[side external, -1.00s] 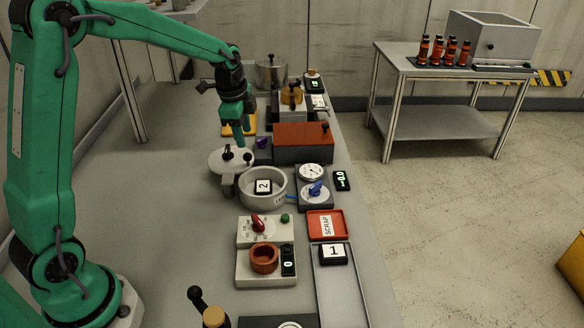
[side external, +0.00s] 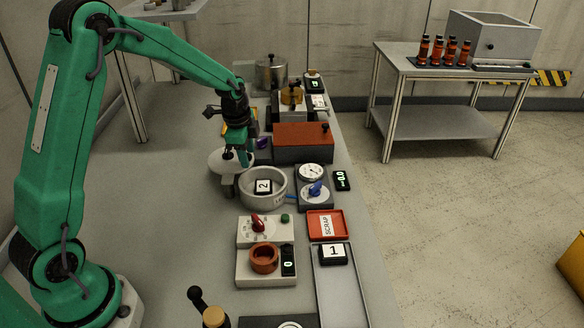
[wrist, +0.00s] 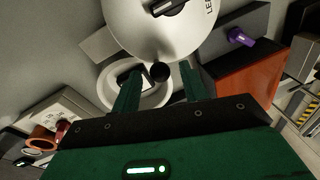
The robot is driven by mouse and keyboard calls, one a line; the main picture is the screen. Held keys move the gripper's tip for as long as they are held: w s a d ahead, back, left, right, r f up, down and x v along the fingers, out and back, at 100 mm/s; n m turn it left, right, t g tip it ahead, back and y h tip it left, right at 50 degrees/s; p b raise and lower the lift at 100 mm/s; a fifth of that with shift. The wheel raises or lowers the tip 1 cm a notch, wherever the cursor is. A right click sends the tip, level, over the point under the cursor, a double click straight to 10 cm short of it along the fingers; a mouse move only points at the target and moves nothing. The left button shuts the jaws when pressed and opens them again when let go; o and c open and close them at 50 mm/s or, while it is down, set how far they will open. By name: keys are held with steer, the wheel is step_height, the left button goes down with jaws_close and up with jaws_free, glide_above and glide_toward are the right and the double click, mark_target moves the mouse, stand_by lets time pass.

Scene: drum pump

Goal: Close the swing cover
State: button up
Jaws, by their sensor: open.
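The swing cover (side external: 217,166) is a pale round disc on a post, swung out to the left of the open grey pot (side external: 253,198), which holds a tile marked 2. The cover also fills the top of the wrist view (wrist: 135,32), with a black handle on it. My gripper (side external: 238,160) is at the cover's right part, pointing down. In the wrist view my gripper (wrist: 158,77) is open, and a round black knob (wrist: 160,71) appears between its fingertips. I cannot tell whether a finger touches it. The pot (wrist: 107,88) shows beyond the fingers, partly hidden.
A red-brown box (side external: 300,142) stands behind the pot. A dial gauge unit with a blue knob (side external: 316,189) is to its right. A control box with a red knob (side external: 257,222) and a red scrap tray (side external: 341,225) are nearer. The bench at left is clear.

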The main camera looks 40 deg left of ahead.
jaws_close()
